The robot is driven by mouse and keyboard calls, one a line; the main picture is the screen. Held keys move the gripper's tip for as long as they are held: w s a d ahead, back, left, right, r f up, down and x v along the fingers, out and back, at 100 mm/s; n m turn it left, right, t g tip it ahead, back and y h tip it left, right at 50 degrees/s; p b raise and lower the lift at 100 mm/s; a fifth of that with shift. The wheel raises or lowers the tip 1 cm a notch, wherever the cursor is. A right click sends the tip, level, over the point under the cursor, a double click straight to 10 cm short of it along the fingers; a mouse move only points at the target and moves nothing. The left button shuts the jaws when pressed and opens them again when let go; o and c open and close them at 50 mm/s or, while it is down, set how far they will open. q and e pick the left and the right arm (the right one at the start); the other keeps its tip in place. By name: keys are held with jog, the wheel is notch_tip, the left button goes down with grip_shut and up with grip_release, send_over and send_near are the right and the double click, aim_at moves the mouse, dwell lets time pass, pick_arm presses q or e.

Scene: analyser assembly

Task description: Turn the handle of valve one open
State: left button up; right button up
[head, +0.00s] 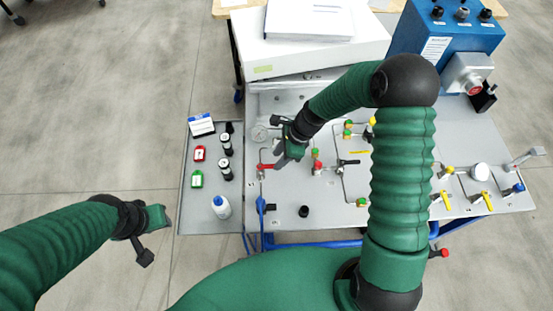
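A valve with a red handle (267,167) sits on the grey panel (285,215), just left of my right gripper. I cannot tell from a label which valve is valve one. My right gripper (282,160) is low over the panel, close to the red handle; I cannot tell whether they touch. Its fingers are small and partly hidden by its own green body, so its opening is unclear. A second valve with a red part (317,168) and black handle (348,162) lies to the right. My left gripper (153,238) hangs over the floor at left, away from the panel.
A side tray (187,218) at left holds a white bottle (221,207), black-capped vials and small red and green items. Yellow-handled valves (484,201) stand at right. A blue box (445,38) and white case (310,50) stand behind. My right arm hides the panel's middle.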

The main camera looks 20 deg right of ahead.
jog(key=shift+s+a+f, duration=0.1)
jog(key=shift+a+f, duration=0.35)
jog(key=shift+f, duration=0.1)
jog(key=shift+s+a+f, duration=0.15)
jog(key=shift+a+f, duration=0.1)
jog(key=shift+a, duration=0.1)
jog(key=shift+d+f, duration=0.1)
jog(key=shift+d, duration=0.1)
jog(key=c, duration=0.4)
jog(key=shift+d, duration=0.1)
grip_shut()
